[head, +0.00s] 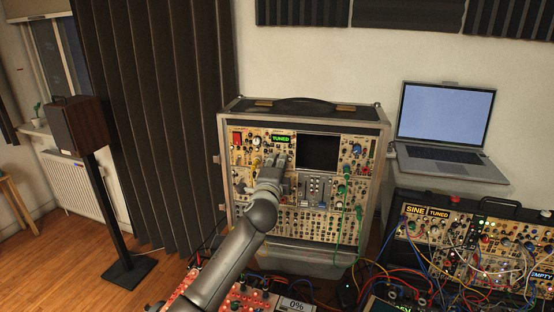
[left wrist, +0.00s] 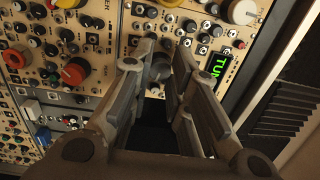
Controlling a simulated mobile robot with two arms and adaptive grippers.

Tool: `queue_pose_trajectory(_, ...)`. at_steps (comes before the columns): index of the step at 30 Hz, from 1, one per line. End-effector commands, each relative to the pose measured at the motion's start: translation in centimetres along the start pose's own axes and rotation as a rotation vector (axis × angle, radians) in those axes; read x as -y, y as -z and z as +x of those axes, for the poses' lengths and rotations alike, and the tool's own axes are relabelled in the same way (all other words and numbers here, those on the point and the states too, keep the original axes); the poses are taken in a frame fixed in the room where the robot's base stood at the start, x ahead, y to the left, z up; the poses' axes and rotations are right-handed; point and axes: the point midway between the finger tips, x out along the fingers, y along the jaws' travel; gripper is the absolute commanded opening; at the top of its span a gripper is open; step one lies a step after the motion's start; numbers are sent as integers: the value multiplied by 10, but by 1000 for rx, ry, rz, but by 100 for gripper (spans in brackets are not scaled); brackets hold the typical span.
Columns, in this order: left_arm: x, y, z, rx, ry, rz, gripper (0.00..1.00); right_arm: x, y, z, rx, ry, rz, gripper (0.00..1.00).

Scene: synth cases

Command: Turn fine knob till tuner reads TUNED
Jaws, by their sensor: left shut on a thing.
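The tuner display (head: 282,139) on the upright synth case glows green and reads TUNED in the head view. In the left wrist view only part of the tuner display (left wrist: 220,66) shows, tilted, with the letters TUN. My left gripper (head: 277,160) reaches the panel just below the display. In the left wrist view my left gripper (left wrist: 162,68) is shut on a small grey knob (left wrist: 160,66), which sits between the fingertips; it seems to be the fine knob, but its label cannot be read. The fingers hide the knob in the head view. My right gripper is not in view.
Knobs, jacks and green cables crowd the synth case (head: 378,128) around the gripper. A second case (head: 428,211) at right has SINE, TUNED and EMPTY displays and many cables. A laptop (head: 445,115) stands behind it. A red module and a 0% display (head: 297,304) lie in front.

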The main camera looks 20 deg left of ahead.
Motion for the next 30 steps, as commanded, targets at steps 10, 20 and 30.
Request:
queue_pose_trajectory(10, 1, -1, 0, -6, 7, 230, 0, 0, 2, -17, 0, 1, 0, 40)
queue_pose_trajectory(20, 0, -1, 0, -8, 10, 318, 0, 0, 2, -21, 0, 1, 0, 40)
queue_pose_trajectory(30, 0, -1, 0, -8, 11, 326, 0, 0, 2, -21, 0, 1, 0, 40)
